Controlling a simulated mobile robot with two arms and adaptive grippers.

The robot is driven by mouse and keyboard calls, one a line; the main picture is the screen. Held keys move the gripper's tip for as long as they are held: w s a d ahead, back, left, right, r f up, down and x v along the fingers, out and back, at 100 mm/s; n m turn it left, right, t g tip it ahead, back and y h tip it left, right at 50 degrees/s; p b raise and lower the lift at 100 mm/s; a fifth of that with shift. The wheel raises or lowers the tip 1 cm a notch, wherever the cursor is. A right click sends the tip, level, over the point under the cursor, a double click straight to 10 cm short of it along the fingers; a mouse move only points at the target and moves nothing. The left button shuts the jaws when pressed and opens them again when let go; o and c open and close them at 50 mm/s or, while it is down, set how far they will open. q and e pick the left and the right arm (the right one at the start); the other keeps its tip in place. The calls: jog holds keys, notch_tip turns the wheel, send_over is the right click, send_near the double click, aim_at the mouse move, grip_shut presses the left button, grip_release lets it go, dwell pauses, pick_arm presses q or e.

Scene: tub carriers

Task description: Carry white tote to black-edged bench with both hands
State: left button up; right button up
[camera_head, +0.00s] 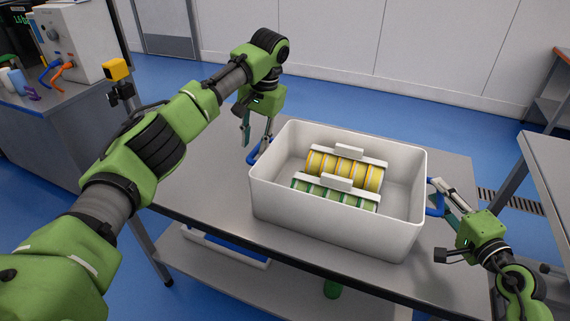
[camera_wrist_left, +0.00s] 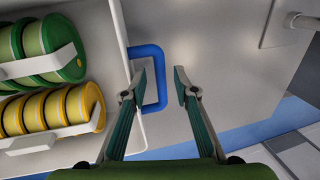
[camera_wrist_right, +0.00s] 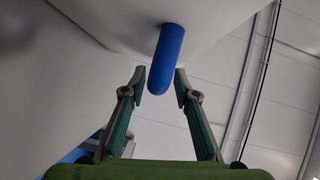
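The white tote (camera_head: 340,225) stands upright on a grey bench (camera_head: 215,205). It holds yellow (camera_head: 345,170) and green (camera_head: 335,193) ringed rolls in white holders. Its left blue handle (camera_head: 254,155) also shows in the left wrist view (camera_wrist_left: 160,78). My left gripper (camera_head: 254,136) is open, with the handle's outer bar between its fingers. The right blue handle (camera_head: 434,203) shows end-on in the right wrist view (camera_wrist_right: 167,55). My right gripper (camera_head: 443,192) is open, its fingertips on either side of that handle.
A counter with a white device (camera_head: 75,40) and small items is at the left. Another grey table (camera_head: 550,165) stands at the right edge. A lower shelf (camera_head: 225,275) under the bench holds a tray. Blue floor (camera_head: 400,100) is clear behind the bench.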

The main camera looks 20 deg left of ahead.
jog(key=shift+s+d, duration=0.15)
jog(key=shift+s, duration=0.05)
pick_arm(q)
jog(key=v, duration=0.7)
pick_arm(e)
jog(key=v, duration=1.1)
jog(key=shift+s+d, duration=0.15)
jog(key=shift+s, duration=0.1)
pick_arm(q)
jog(key=shift+s+a+r, duration=0.15)
